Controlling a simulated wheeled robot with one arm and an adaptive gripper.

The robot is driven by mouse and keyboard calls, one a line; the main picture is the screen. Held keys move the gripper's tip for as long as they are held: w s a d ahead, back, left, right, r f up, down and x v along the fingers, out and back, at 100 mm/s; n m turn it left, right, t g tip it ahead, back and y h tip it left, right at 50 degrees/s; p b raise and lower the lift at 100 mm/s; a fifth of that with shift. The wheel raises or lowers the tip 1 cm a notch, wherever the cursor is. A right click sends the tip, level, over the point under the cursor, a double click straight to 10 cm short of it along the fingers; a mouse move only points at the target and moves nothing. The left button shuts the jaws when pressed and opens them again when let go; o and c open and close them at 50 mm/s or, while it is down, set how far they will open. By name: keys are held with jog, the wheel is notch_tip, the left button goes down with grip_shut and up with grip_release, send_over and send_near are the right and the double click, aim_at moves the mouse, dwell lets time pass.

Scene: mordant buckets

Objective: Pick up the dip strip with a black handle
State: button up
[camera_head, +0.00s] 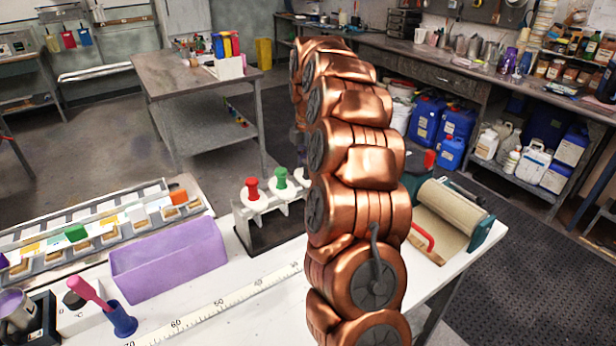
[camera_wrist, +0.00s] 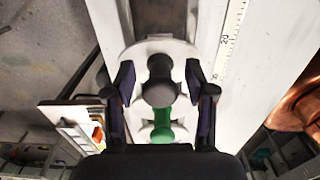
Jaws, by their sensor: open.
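The dip strip with a black handle (camera_wrist: 160,82) stands in a white rack (camera_wrist: 141,125) in the wrist view, with its knob end toward the camera. My gripper (camera_wrist: 159,91) is open, with one finger left and one right of the black handle, a gap on each side. How far the fingertips reach down beside it I cannot tell. The green-handled strip (camera_wrist: 162,125) stands just below it in that view. In the head view the rack holds a red-handled strip (camera_head: 253,189) and a green-handled strip (camera_head: 281,178); my copper-coloured arm hides the black handle and my gripper.
A lilac bin (camera_head: 168,262), a measuring strip (camera_head: 215,303) and a blue cup with a pink tool (camera_head: 121,320) are on the white table. A roller device (camera_head: 450,208) with a red handle is right of my arm. Tile trays (camera_head: 100,232) lie at the left.

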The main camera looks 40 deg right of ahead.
jog(key=shift+f, duration=0.35)
grip_shut()
